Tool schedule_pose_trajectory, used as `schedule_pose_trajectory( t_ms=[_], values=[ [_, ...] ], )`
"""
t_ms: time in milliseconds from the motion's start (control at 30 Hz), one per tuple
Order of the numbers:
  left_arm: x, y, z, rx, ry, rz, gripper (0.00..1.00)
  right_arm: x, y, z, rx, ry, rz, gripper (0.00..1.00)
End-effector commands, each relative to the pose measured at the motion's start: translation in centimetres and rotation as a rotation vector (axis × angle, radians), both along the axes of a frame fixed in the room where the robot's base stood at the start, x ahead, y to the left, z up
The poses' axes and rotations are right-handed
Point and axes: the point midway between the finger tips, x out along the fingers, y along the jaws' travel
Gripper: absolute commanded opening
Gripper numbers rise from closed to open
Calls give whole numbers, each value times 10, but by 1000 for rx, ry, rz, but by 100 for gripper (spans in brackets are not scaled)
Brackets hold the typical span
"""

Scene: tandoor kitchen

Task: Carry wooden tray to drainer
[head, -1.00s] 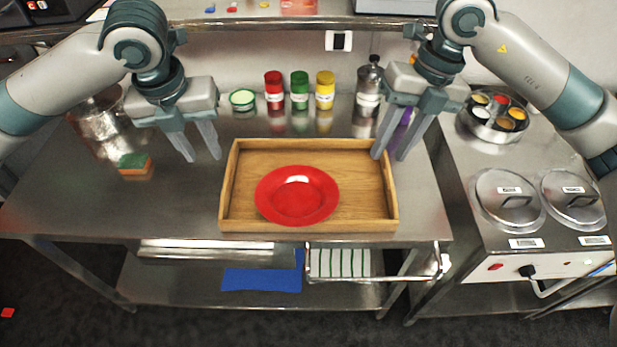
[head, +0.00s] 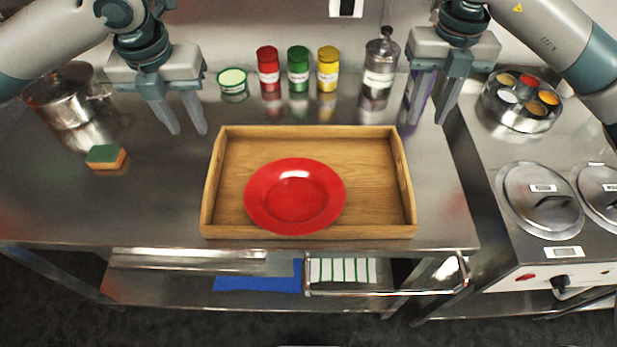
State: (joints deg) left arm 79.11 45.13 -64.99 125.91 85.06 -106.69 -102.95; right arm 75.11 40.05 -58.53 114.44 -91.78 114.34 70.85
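The wooden tray (head: 310,232) lies flat on the steel table, with raised rims and a handle slot in its right end. A red plate (head: 295,196) rests inside it, left of the middle and towards the front. My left gripper (head: 189,131) is open and empty, beyond the tray's far left corner and apart from it. My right gripper (head: 425,122) is open, near the tray's far right corner, with a gap to the rim. Its fingers partly hide a purple item behind them. I cannot make out a drainer in this view.
A sponge (head: 106,157) and a steel pot (head: 66,98) are at left. A spice tin (head: 521,103) and lidded pots (head: 540,203) stand right. The table's front edge is clear.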

Motion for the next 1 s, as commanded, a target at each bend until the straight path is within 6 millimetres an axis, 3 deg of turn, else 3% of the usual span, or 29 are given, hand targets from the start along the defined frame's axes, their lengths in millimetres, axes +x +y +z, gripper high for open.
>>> schedule_pose_trajectory(
  t_ms=[100,667,1000],
  values=[
    [0,0,-11,0,0,0,30,0,0,-11,-1,-1,-1,30],
    [0,0,-14,1,1,0,30,0,0,-14,-1,1,-1,30],
    [5,0,-48,1,3,1,30,0,0,-48,-1,2,-1,30]
  ],
)
